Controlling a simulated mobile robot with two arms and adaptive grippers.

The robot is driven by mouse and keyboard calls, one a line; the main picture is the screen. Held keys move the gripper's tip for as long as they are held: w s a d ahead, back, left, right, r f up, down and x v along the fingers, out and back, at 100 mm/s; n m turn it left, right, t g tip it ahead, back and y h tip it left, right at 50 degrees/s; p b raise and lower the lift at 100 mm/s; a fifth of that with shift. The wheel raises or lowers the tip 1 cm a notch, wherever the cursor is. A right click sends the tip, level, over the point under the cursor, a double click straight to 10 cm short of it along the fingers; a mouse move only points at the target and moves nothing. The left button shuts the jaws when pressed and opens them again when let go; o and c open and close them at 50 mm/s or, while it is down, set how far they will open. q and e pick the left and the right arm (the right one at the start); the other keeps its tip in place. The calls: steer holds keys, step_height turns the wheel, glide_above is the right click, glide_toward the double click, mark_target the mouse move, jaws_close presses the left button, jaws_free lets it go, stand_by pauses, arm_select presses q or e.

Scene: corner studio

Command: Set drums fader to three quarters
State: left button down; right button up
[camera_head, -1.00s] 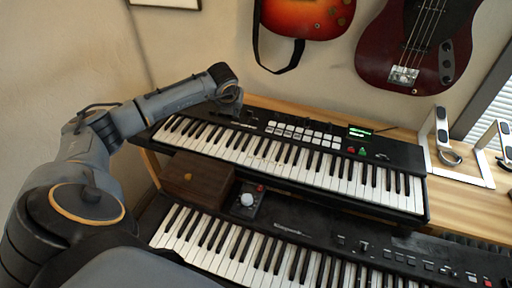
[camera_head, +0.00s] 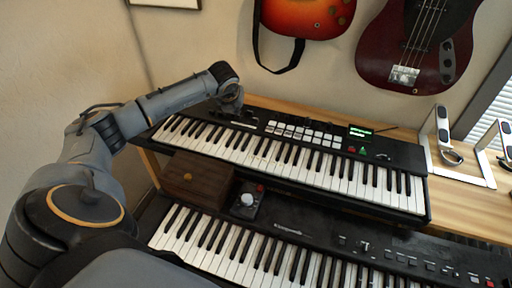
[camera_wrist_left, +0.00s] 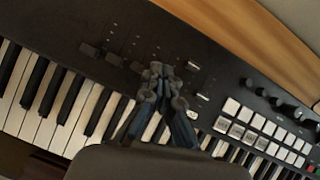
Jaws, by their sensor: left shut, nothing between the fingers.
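The upper keyboard (camera_head: 292,162) has a black panel with a fader section near its left end. In the left wrist view, the panel (camera_wrist_left: 60,20) carries several thin fader slots with small dark caps (camera_wrist_left: 113,59) and a lighter cap (camera_wrist_left: 192,66). Labels are too small to read, so I cannot tell which is the drums fader. My left gripper (camera_wrist_left: 160,72) is shut and empty, its tips over the fader section beside the caps. They hide part of the panel, and contact with a cap cannot be told. In the head view the left gripper (camera_head: 232,108) is over the panel's left part.
White pads (camera_head: 300,133), knobs and a green-lit screen (camera_head: 360,131) lie to the right on the panel. A lower keyboard (camera_head: 300,235), a brown wooden box (camera_head: 197,180) and a small knob box (camera_head: 246,199) are in front. Guitars (camera_head: 420,45) hang on the wall behind.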

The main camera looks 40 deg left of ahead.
arm_select(q)
steer(key=shift+w+a+b, duration=0.2)
steer(key=shift+w+b, duration=0.15)
steer(key=shift+w, duration=0.25)
steer(key=shift+w+a+b, duration=0.2)
steer(key=shift+w+b, duration=0.1)
steer(key=shift+w, duration=0.25)
stand_by(0.9)
steer(key=shift+r, duration=0.6)
steer(key=shift+r+p, duration=0.1)
steer(key=shift+p, duration=0.2)
step_height(320, 180, up, 7)
steer(key=p, duration=0.3)
steer(key=shift+p, duration=0.35)
